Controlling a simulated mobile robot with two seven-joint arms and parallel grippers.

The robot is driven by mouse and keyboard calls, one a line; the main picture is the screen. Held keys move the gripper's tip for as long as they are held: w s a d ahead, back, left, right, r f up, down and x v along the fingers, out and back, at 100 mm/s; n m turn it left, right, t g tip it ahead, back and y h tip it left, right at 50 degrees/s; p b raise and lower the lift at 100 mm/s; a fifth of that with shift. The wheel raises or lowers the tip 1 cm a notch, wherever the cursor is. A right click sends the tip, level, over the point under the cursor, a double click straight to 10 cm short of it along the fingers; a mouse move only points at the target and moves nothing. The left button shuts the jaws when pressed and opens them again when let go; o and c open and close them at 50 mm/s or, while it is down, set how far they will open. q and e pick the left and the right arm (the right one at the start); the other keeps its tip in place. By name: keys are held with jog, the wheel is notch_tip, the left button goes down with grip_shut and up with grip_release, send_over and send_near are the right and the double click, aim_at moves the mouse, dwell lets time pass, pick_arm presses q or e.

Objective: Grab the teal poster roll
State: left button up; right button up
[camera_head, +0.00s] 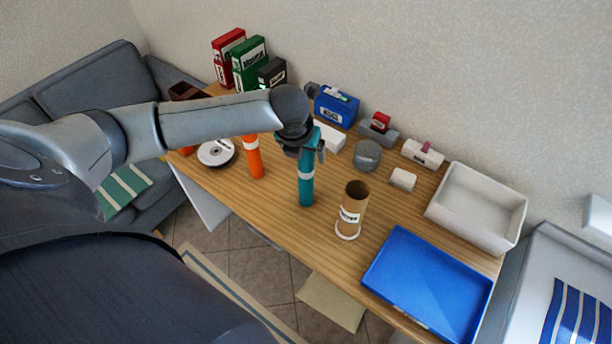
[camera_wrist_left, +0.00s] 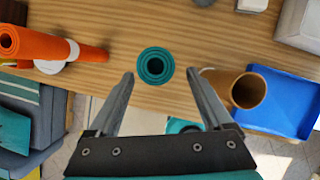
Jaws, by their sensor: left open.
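The teal poster roll (camera_head: 306,183) stands upright on the wooden table, with a white band around it. In the left wrist view its round end (camera_wrist_left: 155,66) shows from above, a little ahead of the fingertips and between their lines. My left gripper (camera_head: 303,146) is above the roll in the head view and hides its top. In the left wrist view my left gripper (camera_wrist_left: 159,78) is open, with one finger on each side and nothing between them. My right gripper is not in view.
An orange roll (camera_head: 254,158) stands left of the teal one. A brown cardboard tube (camera_head: 355,197) stands close on the right. A blue tray (camera_head: 428,285) and a white bin (camera_head: 477,207) are farther right. Boxes (camera_head: 249,62) line the back.

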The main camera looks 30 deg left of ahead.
aim_at(306, 176)
pick_arm(q)
jog(key=shift+a+x, duration=0.1)
jog(key=shift+x, duration=1.65)
jog(key=shift+a+x, duration=0.15)
jog(key=shift+x, duration=1.65)
jog(key=shift+w+r, duration=0.1)
jog(key=shift+w, duration=0.1)
grip_shut()
